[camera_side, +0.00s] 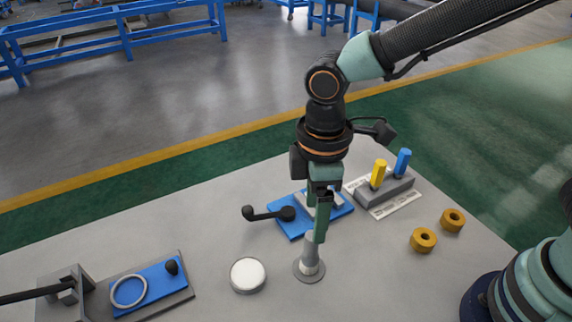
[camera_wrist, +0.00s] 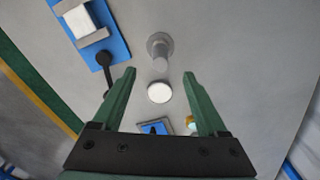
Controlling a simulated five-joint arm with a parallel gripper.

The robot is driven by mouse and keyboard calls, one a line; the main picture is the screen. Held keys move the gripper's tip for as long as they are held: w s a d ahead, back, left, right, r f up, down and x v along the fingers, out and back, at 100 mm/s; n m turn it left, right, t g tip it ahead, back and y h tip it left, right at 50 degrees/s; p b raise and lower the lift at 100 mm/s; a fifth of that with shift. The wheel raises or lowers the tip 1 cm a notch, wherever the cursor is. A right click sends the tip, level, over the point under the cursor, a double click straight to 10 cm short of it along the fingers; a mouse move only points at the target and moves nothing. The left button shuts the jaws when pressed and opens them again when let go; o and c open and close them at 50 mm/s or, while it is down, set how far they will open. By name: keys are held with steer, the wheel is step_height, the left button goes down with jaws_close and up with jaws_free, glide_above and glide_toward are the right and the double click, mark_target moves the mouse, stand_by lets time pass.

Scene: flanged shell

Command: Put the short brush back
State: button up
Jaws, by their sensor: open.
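Two upright handles, yellow (camera_side: 378,174) and blue (camera_side: 403,163), stand in a grey block (camera_side: 386,193) at the back right in the side view. They may be brushes; I cannot tell which is the short one, and no bristles show. A grey flanged shell (camera_side: 309,258) stands upright on the table; it also shows in the wrist view (camera_wrist: 159,48). My gripper (camera_side: 319,238) points down, open, and its fingers overlap the shell's top in the side view.
A round white-topped dish (camera_side: 247,275) is left of the shell. A blue plate (camera_side: 290,230) with a black lever is behind it. Two brass rings (camera_side: 424,239) lie right. A blue fixture (camera_side: 150,287) with a ring is at front left. Open table lies between them.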

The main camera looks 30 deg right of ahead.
steer(key=d+r+m+t, duration=0.2)
steer(key=d+r+m, duration=0.1)
steer(key=d, duration=0.4)
steer(key=d+r+m+t, duration=0.1)
steer(key=d+r+m, duration=0.3)
steer(key=d, duration=0.4)
steer(key=d+r+m+t, duration=0.2)
steer(key=d+r+m, duration=0.1)
steer(key=d+m, duration=0.3)
steer(key=shift+d+r+t, duration=0.3)
steer(key=shift+d+r, duration=0.05)
steer(key=shift+d, duration=0.9)
